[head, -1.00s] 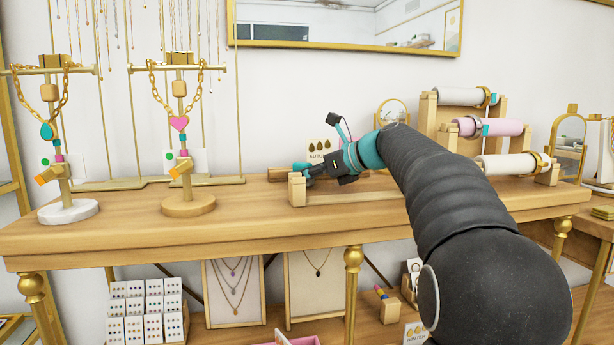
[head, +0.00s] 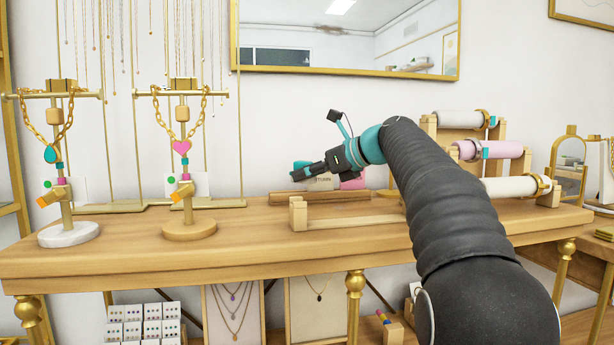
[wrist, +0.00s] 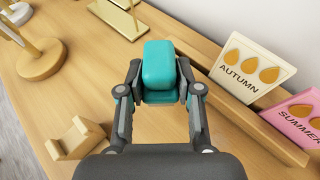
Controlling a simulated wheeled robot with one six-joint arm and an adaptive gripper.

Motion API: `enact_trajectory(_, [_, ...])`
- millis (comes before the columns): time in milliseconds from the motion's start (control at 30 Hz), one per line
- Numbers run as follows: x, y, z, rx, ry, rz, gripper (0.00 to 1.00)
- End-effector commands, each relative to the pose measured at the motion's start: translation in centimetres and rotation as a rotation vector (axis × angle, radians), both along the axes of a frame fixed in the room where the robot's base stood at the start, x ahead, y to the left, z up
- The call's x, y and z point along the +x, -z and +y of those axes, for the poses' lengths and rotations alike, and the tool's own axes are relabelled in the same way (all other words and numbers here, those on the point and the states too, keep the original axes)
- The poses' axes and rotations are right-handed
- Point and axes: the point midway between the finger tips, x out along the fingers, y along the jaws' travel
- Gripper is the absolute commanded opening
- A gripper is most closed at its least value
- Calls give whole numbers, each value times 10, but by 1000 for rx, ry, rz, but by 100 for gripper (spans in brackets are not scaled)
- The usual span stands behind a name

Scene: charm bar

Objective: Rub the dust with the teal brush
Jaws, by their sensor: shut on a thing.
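The teal brush (wrist: 159,66) is a rounded teal block, held between the two dark fingers of my gripper (wrist: 159,92) in the wrist view. My gripper is shut on its sides. In the head view my gripper (head: 297,174) is held above the wooden counter, near the back wall, and a bit of the teal brush (head: 301,164) shows at its tip. I cannot pick out the dust for sure.
Two necklace stands (head: 68,232) (head: 189,228) are on the counter's left. A wooden holder (head: 298,212) is below my gripper. AUTUMN (wrist: 246,70) and SUMMER (wrist: 297,115) cards stand at the back. Bracelet rolls (head: 490,150) are at the right. The mirror (head: 347,72) hangs above.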

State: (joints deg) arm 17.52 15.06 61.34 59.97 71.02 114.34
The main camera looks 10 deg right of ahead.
Motion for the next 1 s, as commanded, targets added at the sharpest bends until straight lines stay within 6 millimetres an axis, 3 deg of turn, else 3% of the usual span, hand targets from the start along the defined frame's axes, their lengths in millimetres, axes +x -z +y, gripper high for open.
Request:
enact_trajectory(500, [0, -29, 0, 0, 1, -1, 0])
enact_trajectory(1000, [0, -30, 0, 0, 0, 0, 0])
